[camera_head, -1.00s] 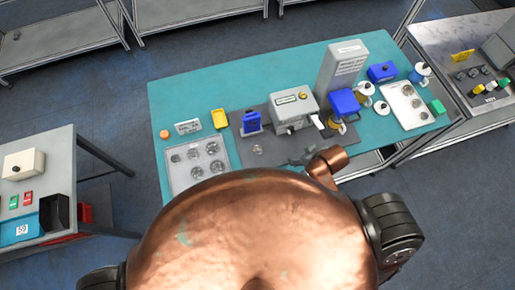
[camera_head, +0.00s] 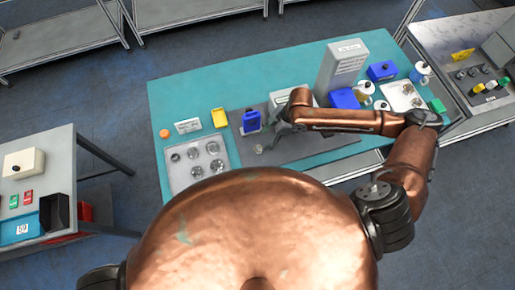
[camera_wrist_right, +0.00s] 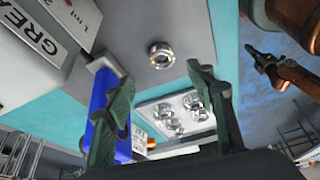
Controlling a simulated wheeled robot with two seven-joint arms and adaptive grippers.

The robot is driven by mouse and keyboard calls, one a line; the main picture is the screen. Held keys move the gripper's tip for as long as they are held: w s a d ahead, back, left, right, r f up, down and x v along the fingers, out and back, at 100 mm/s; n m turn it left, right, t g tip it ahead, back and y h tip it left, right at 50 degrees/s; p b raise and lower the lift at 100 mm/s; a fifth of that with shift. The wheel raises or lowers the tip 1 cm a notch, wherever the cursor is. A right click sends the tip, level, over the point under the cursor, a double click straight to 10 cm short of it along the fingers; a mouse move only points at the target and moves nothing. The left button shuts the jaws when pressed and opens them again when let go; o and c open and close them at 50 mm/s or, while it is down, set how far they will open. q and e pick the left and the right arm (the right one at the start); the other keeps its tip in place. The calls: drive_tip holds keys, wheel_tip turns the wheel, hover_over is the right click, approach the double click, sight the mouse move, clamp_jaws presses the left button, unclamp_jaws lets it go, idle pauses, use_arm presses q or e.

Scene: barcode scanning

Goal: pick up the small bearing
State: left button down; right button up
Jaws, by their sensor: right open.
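A small ring-shaped metal bearing (camera_head: 258,149) lies alone on the dark grey mat. In the right wrist view this bearing (camera_wrist_right: 161,55) sits on bare mat beyond the fingertips, roughly centred between them. My right gripper (camera_head: 277,138) reaches over the mat from the right, close to the bearing, in the head view. Its two dark green fingers (camera_wrist_right: 160,74) are spread apart with nothing held between them. More round metal parts lie in a light tray (camera_head: 178,183) at the left end of the table. My left gripper is out of view.
A blue holder (camera_head: 251,122) stands just behind the bearing and shows close beside a finger in the wrist view (camera_wrist_right: 103,95). A grey machine (camera_head: 283,100) is partly hidden by my right arm. A tall grey box (camera_head: 343,65) stands behind it.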

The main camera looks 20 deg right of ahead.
sight(257, 148)
drive_tip(key=shift+w+f, duration=0.1)
drive_tip(key=shift+f, duration=0.45)
drive_tip(key=x, duration=0.2)
drive_tip(key=p+x, duration=0.1)
drive_tip(key=x, duration=0.1)
drive_tip(key=p+x, duration=0.1)
drive_tip(key=x, duration=0.1)
drive_tip(key=shift+s+a+r, duration=0.1)
drive_tip(key=shift+s+a, duration=0.1)
drive_tip(key=shift+a, duration=0.1)
drive_tip(key=shift+a+f, duration=0.1)
drive_tip(key=shift+f, duration=0.15)
drive_tip(key=shift+c, duration=0.4)
drive_tip(key=c, duration=1.2)
drive_tip(key=shift+r, duration=0.1)
